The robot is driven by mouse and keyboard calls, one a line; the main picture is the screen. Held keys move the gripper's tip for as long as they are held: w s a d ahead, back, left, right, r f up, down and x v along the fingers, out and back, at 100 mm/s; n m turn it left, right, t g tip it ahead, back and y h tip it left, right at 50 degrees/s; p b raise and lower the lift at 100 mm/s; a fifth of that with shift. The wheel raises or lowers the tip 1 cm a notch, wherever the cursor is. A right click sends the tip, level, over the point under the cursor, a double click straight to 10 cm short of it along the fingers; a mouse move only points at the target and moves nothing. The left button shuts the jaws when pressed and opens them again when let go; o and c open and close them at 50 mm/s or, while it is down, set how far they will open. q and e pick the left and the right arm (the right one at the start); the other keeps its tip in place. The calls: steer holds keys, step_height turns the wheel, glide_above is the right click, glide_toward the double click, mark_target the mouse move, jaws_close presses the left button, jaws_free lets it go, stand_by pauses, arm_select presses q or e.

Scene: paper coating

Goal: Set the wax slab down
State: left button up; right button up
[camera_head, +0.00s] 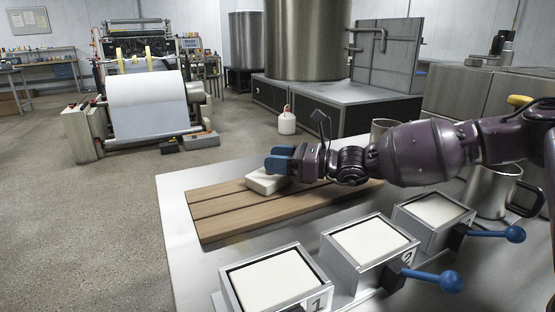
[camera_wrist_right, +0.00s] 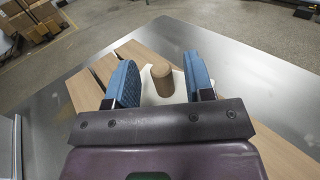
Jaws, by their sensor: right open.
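The white wax slab (camera_head: 265,184) lies on the slatted wooden board (camera_head: 222,222), toward its back left. My right gripper (camera_head: 280,161) is right above it, its blue fingers low over the slab. In the right wrist view the gripper (camera_wrist_right: 160,82) is open. A brown cylindrical knob (camera_wrist_right: 162,80) stands on the pale slab (camera_wrist_right: 148,92) between the fingers, with a gap on each side. The gripper's palm hides the slab's near part. My left gripper is not in view.
Several metal trays with pale filling line the front of the metal table (camera_head: 190,268), including numbered trays 1 (camera_head: 316,303) and 2 (camera_head: 407,256). Blue-knobbed handles (camera_head: 451,281) stick out from them. A metal mug (camera_head: 490,190) stands at the right. The board's front left is clear.

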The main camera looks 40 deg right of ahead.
steer(key=p+v, duration=0.1)
steer(key=v, duration=0.1)
steer(key=r+p+v, duration=0.1)
steer(key=v, duration=0.2)
steer(key=p+v, duration=0.2)
steer(key=v, duration=0.3)
steer(key=shift+s+d+f+p, duration=0.15)
steer(key=shift+s+p, duration=0.1)
steer(key=shift+p, duration=0.05)
steer(key=shift+s+d+f, duration=0.2)
steer(key=shift+s+d, duration=0.2)
steer(key=shift+s, duration=0.05)
steer(key=shift+s+f, duration=0.1)
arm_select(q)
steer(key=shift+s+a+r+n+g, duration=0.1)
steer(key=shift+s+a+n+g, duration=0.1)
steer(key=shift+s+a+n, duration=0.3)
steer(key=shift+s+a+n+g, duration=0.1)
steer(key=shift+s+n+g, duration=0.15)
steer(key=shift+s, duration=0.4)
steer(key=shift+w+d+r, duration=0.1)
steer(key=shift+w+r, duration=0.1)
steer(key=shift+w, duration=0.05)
